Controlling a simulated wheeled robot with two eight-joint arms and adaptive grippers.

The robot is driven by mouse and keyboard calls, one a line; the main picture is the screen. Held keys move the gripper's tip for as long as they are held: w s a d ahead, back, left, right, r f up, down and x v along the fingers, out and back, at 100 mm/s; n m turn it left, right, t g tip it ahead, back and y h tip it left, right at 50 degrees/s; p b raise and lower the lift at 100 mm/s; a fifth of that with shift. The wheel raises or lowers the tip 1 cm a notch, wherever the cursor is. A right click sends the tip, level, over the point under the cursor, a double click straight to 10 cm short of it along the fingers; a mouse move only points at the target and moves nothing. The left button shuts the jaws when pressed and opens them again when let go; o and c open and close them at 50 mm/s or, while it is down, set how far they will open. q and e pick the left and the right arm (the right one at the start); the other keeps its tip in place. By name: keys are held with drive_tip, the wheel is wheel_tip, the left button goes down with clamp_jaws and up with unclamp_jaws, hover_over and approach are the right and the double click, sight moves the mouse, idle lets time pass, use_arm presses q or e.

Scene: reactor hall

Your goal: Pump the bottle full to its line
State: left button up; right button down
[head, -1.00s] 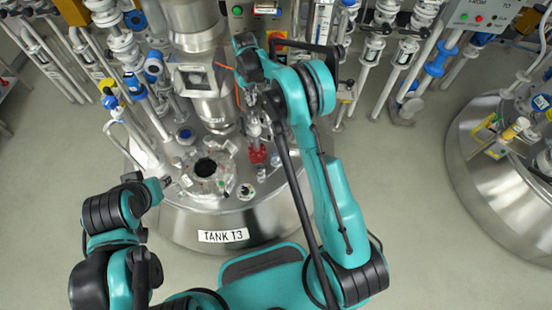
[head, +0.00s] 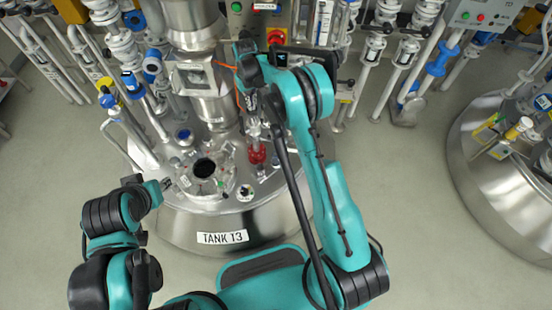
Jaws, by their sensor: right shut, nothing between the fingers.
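Tank 13 (head: 270,217) is a round steel vessel in the middle, with a dark round opening (head: 204,168) in its top. A small clear fitting (head: 253,132) with a red part (head: 257,154) below it stands right of the opening. I cannot tell whether this is the bottle, and no fill line or liquid level can be read. My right gripper (head: 250,103) is shut and empty just above the clear fitting, partly hidden by its own arm; I cannot tell whether it touches. My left gripper (head: 165,184) is at the tank's left edge, its fingers too small to read.
A steel column (head: 198,85) rises behind the opening. Pipes and valves with blue caps (head: 107,100) crowd the left. A control panel (head: 490,15) and another steel tank (head: 475,150) are at the right. The floor (head: 420,190) between the tanks is clear.

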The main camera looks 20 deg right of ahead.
drive_tip(key=shift+r+p, duration=1.6)
drive_tip(key=shift+r, duration=1.35)
drive_tip(key=shift+f, duration=0.15)
drive_tip(key=shift+f+b, duration=2.1)
drive_tip(key=shift+f, duration=0.75)
drive_tip(key=shift+r, duration=0.1)
drive_tip(key=shift+r+p, duration=1.7)
drive_tip(key=shift+r, duration=1.2)
drive_tip(key=shift+f, duration=0.2)
